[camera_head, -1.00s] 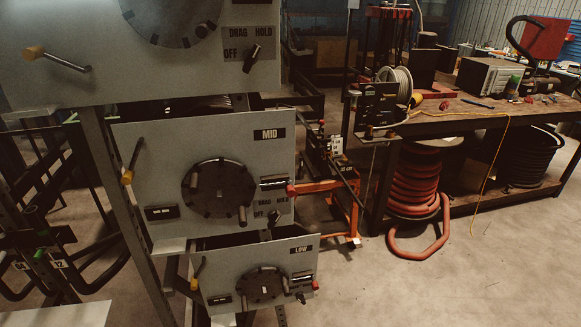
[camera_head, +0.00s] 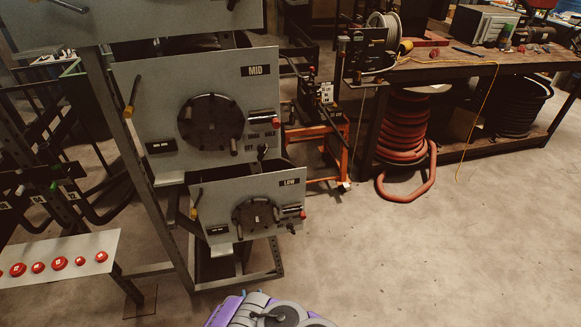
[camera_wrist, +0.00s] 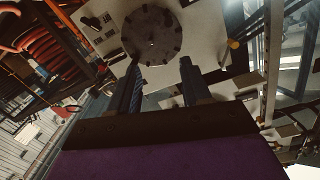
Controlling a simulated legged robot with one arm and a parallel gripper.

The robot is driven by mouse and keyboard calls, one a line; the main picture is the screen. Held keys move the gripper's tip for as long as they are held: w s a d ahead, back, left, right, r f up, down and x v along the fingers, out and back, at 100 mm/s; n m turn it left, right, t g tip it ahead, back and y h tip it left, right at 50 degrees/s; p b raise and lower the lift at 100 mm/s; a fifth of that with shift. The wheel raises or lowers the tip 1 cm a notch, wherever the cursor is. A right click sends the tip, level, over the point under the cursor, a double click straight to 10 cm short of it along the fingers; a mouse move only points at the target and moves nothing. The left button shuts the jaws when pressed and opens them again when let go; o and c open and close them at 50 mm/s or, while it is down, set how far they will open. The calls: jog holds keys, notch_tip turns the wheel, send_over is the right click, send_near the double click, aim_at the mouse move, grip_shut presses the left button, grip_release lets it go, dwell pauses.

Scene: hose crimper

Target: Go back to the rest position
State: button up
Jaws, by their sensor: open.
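My gripper (camera_wrist: 162,68) shows in the wrist view, with its two dark fingers spread apart and nothing between them. Beyond the fingers is a grey panel with a round dark dial (camera_wrist: 151,36); the gap between the fingertips lies below the dial in the picture. A purple and grey part of my arm (camera_head: 265,312) shows at the bottom edge of the head view; the fingers are not visible there. The MID panel (camera_head: 150,90) and the LOW panel (camera_head: 215,195) stand on a metal frame ahead, each with a dial and a yellow-tipped lever.
A shelf with several red buttons (camera_head: 85,243) is at the lower left. A workbench (camera_head: 440,68) stands at the upper right, with a coiled red hose (camera_head: 408,130) under it. An orange stand (camera_head: 325,150) is beside the panels. The floor at the lower right is clear.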

jog(key=w+d+r+m+g+h, duration=0.1)
jog(key=w+d+r+g+h, duration=0.1)
jog(key=w+r, duration=0.4)
jog(key=w+d+r+m+g+h, duration=0.1)
jog(key=w+d+r+g, duration=0.15)
jog(key=w, duration=0.55)
jog(key=s+d+r+g+h, duration=0.1)
jog(key=d+r+g, duration=0.1)
jog(key=d+r, duration=0.45)
jog(key=d+r+g, duration=0.3)
jog(key=r, duration=0.6)
jog(key=s+d+r+g, duration=0.2)
jog(key=s+d+r, duration=0.2)
jog(key=s+r, duration=0.3)
jog(key=s+d+r+g, duration=0.25)
jog(key=s+r, duration=0.35)
jog(key=s, duration=0.3)
jog(key=s+d+r+n+g, duration=0.1)
jog(key=s+d+r, duration=0.1)
jog(key=s, duration=0.6)
jog(key=s+d+r+n+g, duration=0.1)
jog(key=s+r, duration=0.3)
jog(key=s, duration=0.5)
jog(key=s+d+r+g, duration=0.2)
jog(key=s+d+r, duration=0.1)
jog(key=s, duration=0.6)
jog(key=shift+s+d+n+g+y, duration=0.25)
jog(key=shift+d+n+g+y, duration=0.05)
jog(key=shift+d+n+g, duration=0.1)
jog(key=shift+c, duration=0.7)
